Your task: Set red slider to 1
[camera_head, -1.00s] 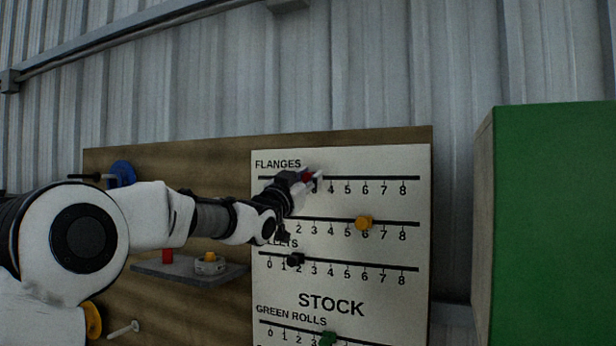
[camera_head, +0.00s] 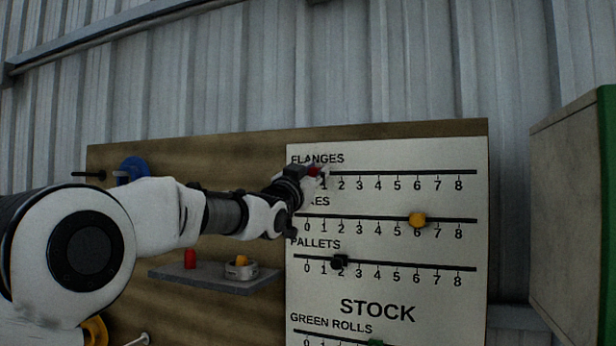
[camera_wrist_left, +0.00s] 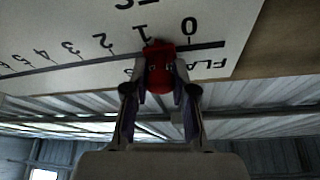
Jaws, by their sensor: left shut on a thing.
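The red slider (camera_head: 314,172) sits on the top rail of the white board, the row labelled FLANGES. My left gripper (camera_head: 317,174) is shut on it, covering the 0 label in the head view. In the left wrist view the red slider (camera_wrist_left: 158,72) is between the two fingertips of my left gripper (camera_wrist_left: 160,88). There its foot on the rail is just beside the 1 mark, slightly toward 0. My right gripper is not in view.
Below are a yellow slider (camera_head: 417,219) at 6 and a black slider (camera_head: 340,262) near 2. A small shelf (camera_head: 215,279) left of the white board holds a red object (camera_head: 190,259) and a yellow-topped piece (camera_head: 241,263). A large box (camera_head: 575,215) stands at right.

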